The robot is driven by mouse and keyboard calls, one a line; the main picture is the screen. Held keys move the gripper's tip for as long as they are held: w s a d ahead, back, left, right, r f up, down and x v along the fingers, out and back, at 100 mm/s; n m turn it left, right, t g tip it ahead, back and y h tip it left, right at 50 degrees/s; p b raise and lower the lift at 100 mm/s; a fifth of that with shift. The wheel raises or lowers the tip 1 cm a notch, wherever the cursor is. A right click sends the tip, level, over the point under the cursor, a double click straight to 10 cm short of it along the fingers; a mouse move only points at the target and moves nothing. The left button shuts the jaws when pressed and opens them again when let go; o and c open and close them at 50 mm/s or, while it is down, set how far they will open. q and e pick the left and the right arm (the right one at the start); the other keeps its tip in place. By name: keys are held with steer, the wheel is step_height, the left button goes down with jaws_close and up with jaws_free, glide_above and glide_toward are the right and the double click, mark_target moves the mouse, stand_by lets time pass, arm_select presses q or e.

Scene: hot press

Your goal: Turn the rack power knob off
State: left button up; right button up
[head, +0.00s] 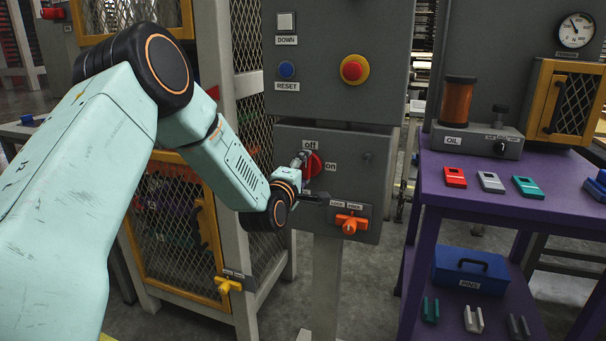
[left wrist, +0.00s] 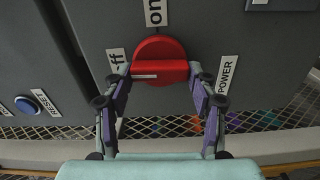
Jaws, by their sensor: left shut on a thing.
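The red power knob (head: 314,165) is on the grey panel in the head view, with an "off" label (head: 310,146) above it and an "on" label (head: 331,167) to its right. In the left wrist view the knob (left wrist: 158,50) has a raised bar lying across the picture; its white line is on the left half, toward the partly hidden "off" label (left wrist: 116,60). My left gripper (head: 304,160) is at the knob. In the left wrist view its fingers (left wrist: 160,72) are shut on the two ends of the bar. My right gripper is not in view.
An orange handle (head: 351,224) sits below the knob on the same panel. A red button (head: 352,69) and a blue reset button (head: 287,69) are above. A purple table (head: 505,215) stands to the right; a mesh cage (head: 170,225) is at the left.

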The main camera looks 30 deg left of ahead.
arm_select(q)
steer(key=shift+n, duration=0.4)
steer(key=o, duration=1.2)
steer(key=shift+c, duration=0.2)
steer(key=v, duration=1.2)
steer(key=shift+w, duration=0.1)
steer(key=x, duration=1.2)
steer(key=shift+s, duration=0.2)
